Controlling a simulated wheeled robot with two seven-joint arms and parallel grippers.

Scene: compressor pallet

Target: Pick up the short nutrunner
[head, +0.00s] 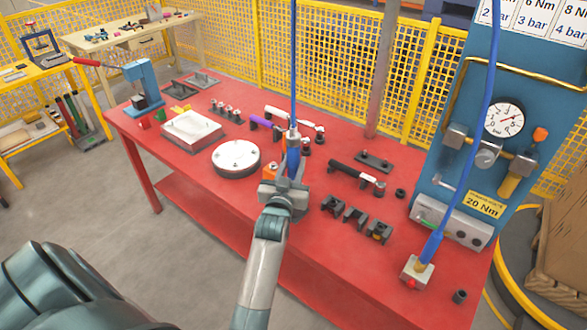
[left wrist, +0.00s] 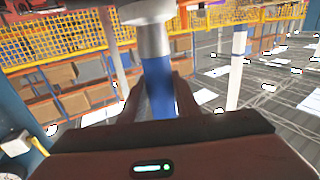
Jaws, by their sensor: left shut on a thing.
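A blue upright tool with a grey top (head: 293,150), which appears to be the short nutrunner, hangs on a blue hose (head: 294,60). My left gripper (head: 290,178) is shut on its blue body, over the front middle of the red table. In the left wrist view the blue body (left wrist: 158,85) stands between the two fingers, with a grey collar above it. The tool's lower end is hidden behind the gripper. My right gripper is not in view.
The red table (head: 320,270) holds a round white-topped plate (head: 236,157), an orange block (head: 270,171), a black-handled tool (head: 350,171) and several black holders (head: 354,217). A second blue-hosed tool (head: 431,246) stands at right before the blue gauge panel (head: 470,110).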

